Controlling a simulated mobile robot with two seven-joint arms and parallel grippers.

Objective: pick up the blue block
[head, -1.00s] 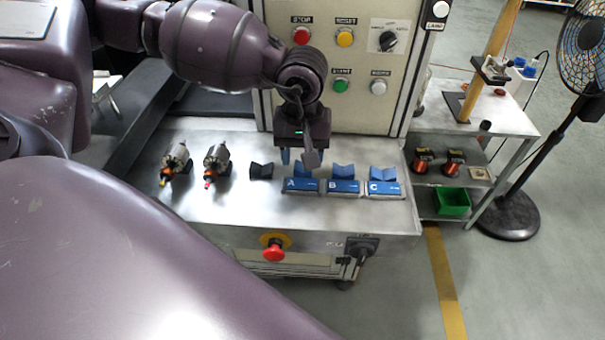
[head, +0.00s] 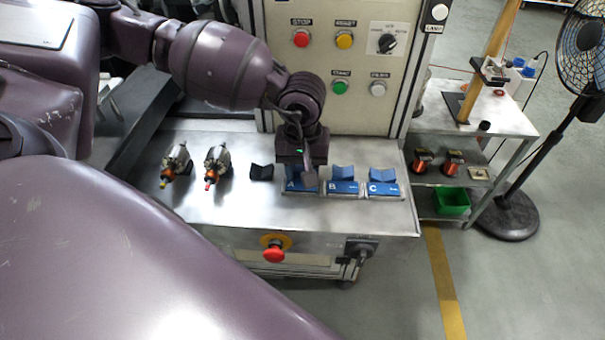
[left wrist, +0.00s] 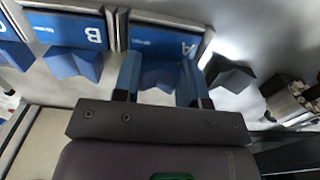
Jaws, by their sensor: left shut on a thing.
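A blue V-notched block (left wrist: 158,76) sits at the holder marked A (left wrist: 165,42), seen in the left wrist view. My left gripper (left wrist: 160,84) is shut on this block, one finger at each side. In the head view my left gripper (head: 300,178) is low over holder A (head: 292,188) and hides most of the block. Similar blue blocks stand at holder B (head: 343,187), block (head: 344,172), and holder C (head: 384,189), block (head: 382,175). My right gripper is not in view.
A black V-shaped block (head: 261,172) stands left of holder A. Two armatures (head: 176,163) (head: 217,164) lie farther left on the metal table (head: 230,208). A control panel (head: 345,60) rises behind. A red emergency button (head: 274,252) is on the front face. The table front is clear.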

